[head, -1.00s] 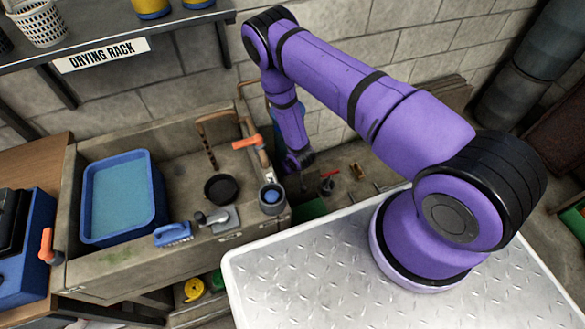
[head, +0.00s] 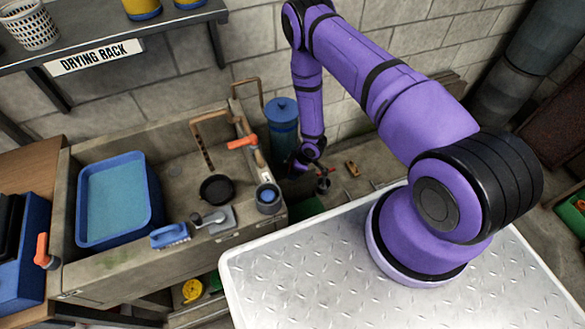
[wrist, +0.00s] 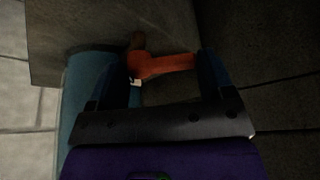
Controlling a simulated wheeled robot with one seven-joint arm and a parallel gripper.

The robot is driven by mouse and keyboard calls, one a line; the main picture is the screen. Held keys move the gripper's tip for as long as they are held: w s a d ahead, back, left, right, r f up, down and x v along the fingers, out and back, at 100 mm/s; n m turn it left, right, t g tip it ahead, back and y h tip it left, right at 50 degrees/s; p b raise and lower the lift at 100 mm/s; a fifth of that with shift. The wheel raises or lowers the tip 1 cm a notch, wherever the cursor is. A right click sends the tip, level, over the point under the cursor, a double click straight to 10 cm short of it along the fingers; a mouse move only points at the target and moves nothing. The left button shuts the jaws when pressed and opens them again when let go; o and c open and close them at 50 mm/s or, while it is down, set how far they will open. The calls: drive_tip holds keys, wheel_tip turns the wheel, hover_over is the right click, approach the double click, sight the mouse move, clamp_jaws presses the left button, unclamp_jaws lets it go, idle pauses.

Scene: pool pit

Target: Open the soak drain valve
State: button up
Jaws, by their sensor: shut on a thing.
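In the wrist view, an orange-red lever handle (wrist: 168,66) lies crosswise between the two dark fingers of my gripper (wrist: 168,82). The gripper is shut on this handle. Its left end joins a darker brownish stem near a grey concrete face. In the head view, my gripper (head: 303,161) is low beside the right end of the sink, near the blue cylinder. The held handle cannot be made out there. I see no label that names the valve.
The blue cylinder (head: 283,122) stands close to my gripper's left. The concrete sink (head: 110,262) holds a blue tub (head: 83,222). Another orange handle (head: 242,142) is on the sink's pipe. A red-topped item (head: 324,180) is right of my gripper. A metal plate (head: 300,275) fills the foreground.

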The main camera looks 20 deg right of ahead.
drive_tip(key=shift+w+d+n+g+y, duration=0.2)
drive_tip(key=shift+n+g, duration=0.25)
drive_tip(key=shift+n, duration=0.7)
drive_tip(key=shift+s+d+n+g+y, duration=0.1)
drive_tip(key=shift+d+n+g, duration=0.35)
drive_tip(key=shift+n, duration=0.75)
drive_tip(key=shift+w+d+n+g+y, duration=0.15)
drive_tip(key=shift+n+g, duration=0.35)
drive_tip(key=shift+n, duration=0.65)
drive_tip(key=shift+s, duration=0.1)
drive_tip(key=o, duration=0.9)
